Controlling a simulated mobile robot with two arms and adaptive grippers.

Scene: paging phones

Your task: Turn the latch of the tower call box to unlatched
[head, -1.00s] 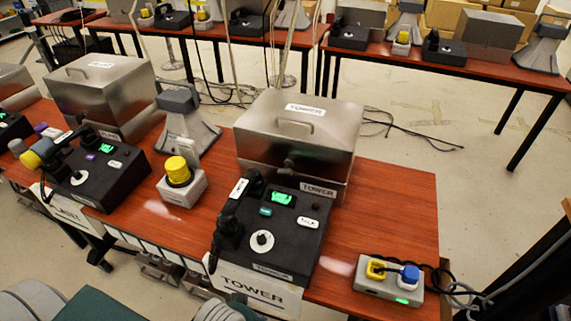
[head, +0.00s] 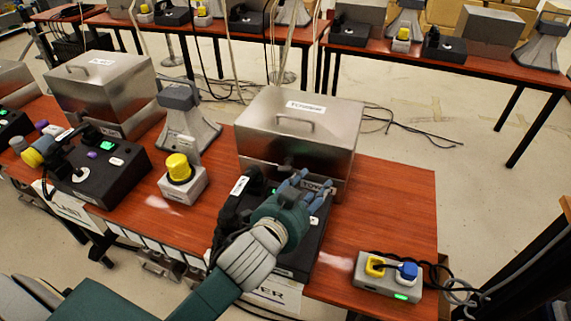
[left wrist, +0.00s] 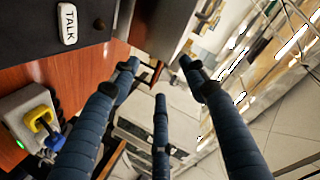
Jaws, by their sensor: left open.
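The tower call box (head: 300,125) is a metal box with a lid handle and a TOWER label, standing on the red-brown table. Its latch (head: 287,161) shows as a small dark knob on the front, just beyond my fingers; its exact setting is too small to tell. My left gripper (head: 307,187) is open and empty, above the black tower phone (head: 309,232) and in front of the box. It hides most of the phone's top. In the left wrist view, my blue fingers (left wrist: 160,80) are spread, with a metal edge beyond them. My right gripper is not in view.
A power strip (head: 385,279) with yellow and blue plugs sits at right. A yellow button on a grey base (head: 181,180) and a horn speaker (head: 185,125) stand left. The table right of the box (head: 395,205) is clear.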

